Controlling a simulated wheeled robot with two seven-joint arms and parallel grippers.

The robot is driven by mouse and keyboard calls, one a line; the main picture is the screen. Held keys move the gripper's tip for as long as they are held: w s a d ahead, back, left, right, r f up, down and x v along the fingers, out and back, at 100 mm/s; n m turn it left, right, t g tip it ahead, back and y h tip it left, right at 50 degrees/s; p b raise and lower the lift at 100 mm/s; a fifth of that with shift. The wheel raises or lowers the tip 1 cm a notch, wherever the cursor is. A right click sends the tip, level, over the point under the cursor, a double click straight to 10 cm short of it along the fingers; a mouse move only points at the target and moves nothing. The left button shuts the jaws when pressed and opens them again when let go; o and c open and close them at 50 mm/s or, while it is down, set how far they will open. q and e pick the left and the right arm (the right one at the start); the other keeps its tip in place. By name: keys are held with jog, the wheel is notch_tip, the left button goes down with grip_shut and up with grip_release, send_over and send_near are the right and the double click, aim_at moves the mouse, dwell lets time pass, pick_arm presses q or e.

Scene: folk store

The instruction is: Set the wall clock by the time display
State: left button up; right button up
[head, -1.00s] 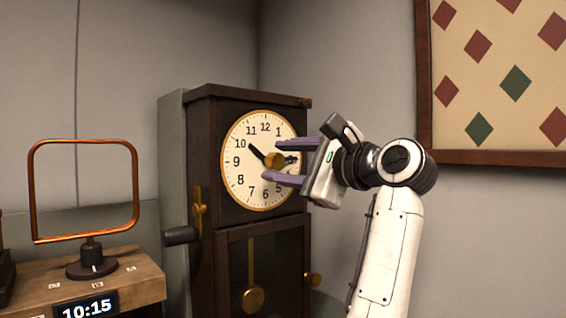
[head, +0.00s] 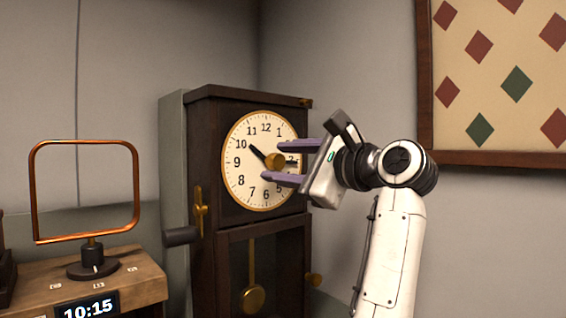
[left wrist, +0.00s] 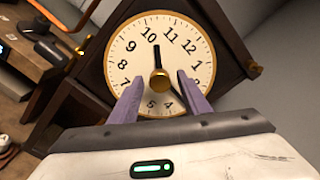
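The wall clock (head: 236,178) has a cream dial with a gold rim in a dark wood case, and it also shows in the left wrist view (left wrist: 141,63). A brass knob (head: 275,161) sits at the dial's centre. One black hand (head: 258,152) points to 10. The time display (head: 90,308) reads 10:15. My right gripper is out of view.
A wooden cabinet (head: 140,277) at lower left carries a copper loop (head: 138,190) on a dark dial base. A framed diamond-pattern panel (head: 500,90) hangs at right.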

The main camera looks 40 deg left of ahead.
pick_arm(q)
jog(key=shift+d, duration=0.1)
dwell(0.4)
jog(key=shift+s+d, duration=0.2)
jog(key=shift+d, duration=1.8)
jog(key=shift+s+d, duration=0.15)
jog(key=shift+d, duration=1.8)
jog(key=a, duration=0.8)
jog(key=shift+w, duration=0.35)
